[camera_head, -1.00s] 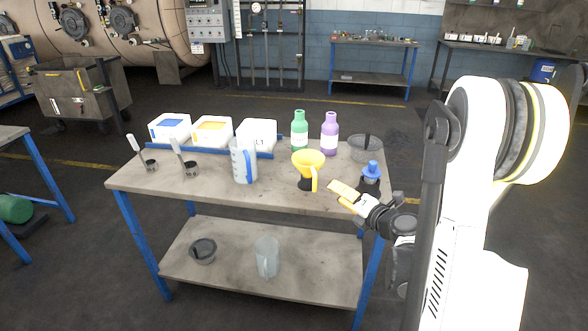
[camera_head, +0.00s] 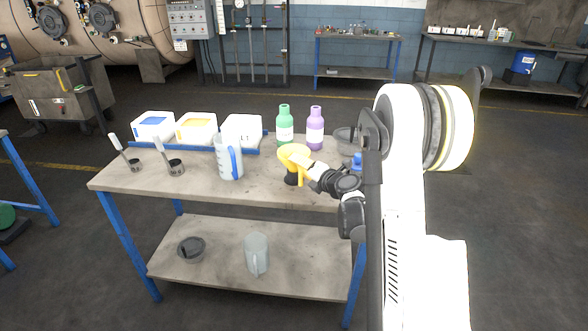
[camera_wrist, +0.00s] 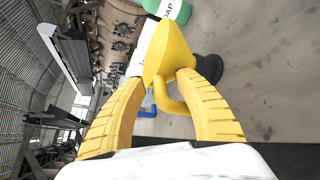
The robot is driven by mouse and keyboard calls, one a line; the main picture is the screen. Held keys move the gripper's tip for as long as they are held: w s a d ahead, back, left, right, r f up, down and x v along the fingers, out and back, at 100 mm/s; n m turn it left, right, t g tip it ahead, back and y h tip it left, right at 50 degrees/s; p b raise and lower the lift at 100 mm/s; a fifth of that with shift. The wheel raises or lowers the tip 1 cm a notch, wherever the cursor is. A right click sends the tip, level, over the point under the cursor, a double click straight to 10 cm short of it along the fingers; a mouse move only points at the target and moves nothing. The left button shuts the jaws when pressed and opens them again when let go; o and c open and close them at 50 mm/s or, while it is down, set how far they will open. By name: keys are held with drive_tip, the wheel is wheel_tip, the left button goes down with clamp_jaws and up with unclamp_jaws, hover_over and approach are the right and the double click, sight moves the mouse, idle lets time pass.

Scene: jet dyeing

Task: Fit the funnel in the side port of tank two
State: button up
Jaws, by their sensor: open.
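The yellow funnel (camera_head: 291,152) stands in a black holder (camera_head: 291,179) on the worktable. In the wrist view the funnel (camera_wrist: 169,55) is straight ahead, with its curved handle (camera_wrist: 172,104) between the two yellow fingers. My gripper (camera_head: 301,162) is at the funnel's right side in the head view. In the wrist view my gripper (camera_wrist: 165,88) is open, its fingers on either side of the handle; whether they touch it I cannot tell. The tanks (camera_head: 125,35) stand at the back left; which is tank two and where its side port is, I cannot tell.
White boxes (camera_head: 197,130) line the back left. A blue-topped item (camera_head: 357,161) is partly hidden by my arm.

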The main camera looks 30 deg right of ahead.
clamp_jaws()
drive_tip(key=shift+r, duration=0.1)
idle(0.3)
